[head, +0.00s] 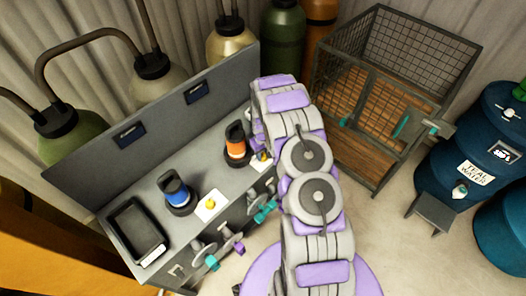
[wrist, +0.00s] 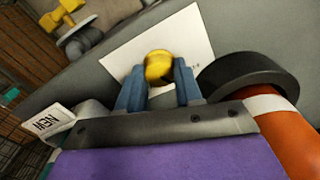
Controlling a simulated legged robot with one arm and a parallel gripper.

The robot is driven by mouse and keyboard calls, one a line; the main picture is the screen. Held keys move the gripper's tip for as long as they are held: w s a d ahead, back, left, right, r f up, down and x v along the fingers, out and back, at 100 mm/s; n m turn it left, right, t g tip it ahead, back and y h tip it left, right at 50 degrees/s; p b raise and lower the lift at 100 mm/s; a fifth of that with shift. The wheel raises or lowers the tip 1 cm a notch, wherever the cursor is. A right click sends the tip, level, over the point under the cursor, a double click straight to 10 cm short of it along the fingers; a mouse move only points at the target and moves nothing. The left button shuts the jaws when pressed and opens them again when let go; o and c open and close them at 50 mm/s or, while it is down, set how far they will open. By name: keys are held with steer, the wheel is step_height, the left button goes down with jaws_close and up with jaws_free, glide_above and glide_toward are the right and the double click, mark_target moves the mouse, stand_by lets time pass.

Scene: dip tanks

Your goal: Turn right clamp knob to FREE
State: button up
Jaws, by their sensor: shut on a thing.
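The right clamp knob is yellow (wrist: 158,67) and sits over a white plate (wrist: 120,58) in the wrist view. My gripper (wrist: 159,85) has its two blue fingers shut on this knob, one on each side. In the head view the right knob (head: 264,156) and its white plate (head: 259,165) show only in part beside my arm, next to the orange container (head: 236,142). The left yellow knob (head: 211,204) sits on its own white plate by the blue container (head: 174,188). I cannot read any marking on the right plate, so the knob's setting cannot be told.
The orange container (wrist: 281,130) and its dark ring (wrist: 250,80) stand close to the right of my fingers. A black tray (head: 137,232) sits at the bench's left end. Valves with coloured handles (head: 212,262) stick out in front. A wire cage (head: 372,150) stands right of my arm.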

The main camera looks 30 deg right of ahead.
mark_target(263, 155)
steer(key=shift+r+n+p, duration=0.1)
steer(key=shift+n+p, duration=0.4)
steer(key=shift+n, duration=1.5)
steer(key=o, duration=1)
steer(key=shift+o, duration=0.2)
step_height(263, 155, up, 17)
steer(key=shift+d, duration=0.1)
